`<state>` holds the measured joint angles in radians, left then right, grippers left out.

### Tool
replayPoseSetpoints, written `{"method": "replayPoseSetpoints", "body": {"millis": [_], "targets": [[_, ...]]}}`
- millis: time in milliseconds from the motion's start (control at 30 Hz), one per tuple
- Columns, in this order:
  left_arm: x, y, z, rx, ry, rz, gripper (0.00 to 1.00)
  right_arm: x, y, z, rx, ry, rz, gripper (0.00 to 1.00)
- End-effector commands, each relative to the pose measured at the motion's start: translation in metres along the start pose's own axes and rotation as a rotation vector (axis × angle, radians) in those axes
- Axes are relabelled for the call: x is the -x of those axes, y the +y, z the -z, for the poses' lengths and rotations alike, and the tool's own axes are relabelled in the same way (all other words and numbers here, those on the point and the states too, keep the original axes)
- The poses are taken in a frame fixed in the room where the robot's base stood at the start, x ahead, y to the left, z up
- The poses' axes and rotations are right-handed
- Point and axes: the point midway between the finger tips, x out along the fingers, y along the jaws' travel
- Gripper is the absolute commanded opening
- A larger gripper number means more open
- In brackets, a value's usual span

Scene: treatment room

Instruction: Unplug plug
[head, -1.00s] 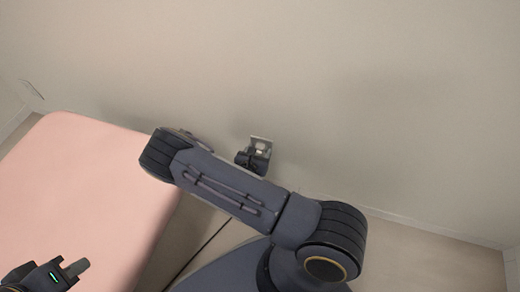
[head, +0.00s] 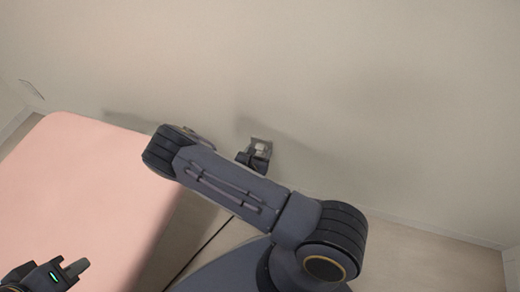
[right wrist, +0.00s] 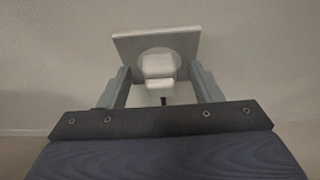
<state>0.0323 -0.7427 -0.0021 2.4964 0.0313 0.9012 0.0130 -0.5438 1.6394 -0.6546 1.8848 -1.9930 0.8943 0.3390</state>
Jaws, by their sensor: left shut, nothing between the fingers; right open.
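A pale plug (right wrist: 158,70) sits in the round recess of a square wall socket plate (right wrist: 126,44) in the right wrist view. A short dark cord end (right wrist: 165,101) shows below the plug. My right gripper (right wrist: 160,75) is open, one finger on each side of the plug, with visible gaps between fingers and plug. In the head view the socket plate (head: 262,142) is on the wall, with my right gripper (head: 253,160) just in front of it, partly hidden by my arm. My left gripper (head: 77,267) is shut and empty at the lower left.
A pink padded bed (head: 80,190) fills the left, below my left gripper. A thin dark cord (head: 205,243) runs along the floor beside it. The pale wall (head: 400,100) is bare to the right of the socket.

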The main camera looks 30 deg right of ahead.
Motion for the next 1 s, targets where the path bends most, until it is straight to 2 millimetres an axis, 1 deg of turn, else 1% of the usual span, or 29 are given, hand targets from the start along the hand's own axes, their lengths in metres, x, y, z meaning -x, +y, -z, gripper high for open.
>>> {"method": "replayPoseSetpoints", "body": {"millis": [100,133,567,767,1000], "targets": [[0.0,0.0,0.0,0.0,0.0,0.0,0.0,0.0,0.0,0.0,0.0,0.0,0.0,0.58],[0.0,0.0,0.0,0.0,0.0,0.0,0.0,0.0,0.0,0.0,0.0,0.0,0.0,0.57],[0.0,0.0,0.0,0.0,0.0,0.0,0.0,0.0,0.0,0.0,0.0,0.001,0.0,0.01],[0.0,0.0,0.0,0.0,0.0,0.0,0.0,0.002,0.0,0.001,0.0,0.001,-0.001,0.0],[0.001,0.001,0.001,0.0,0.0,0.0,0.0,0.01,0.0,0.005,-0.001,0.002,-0.001,0.0]]}}
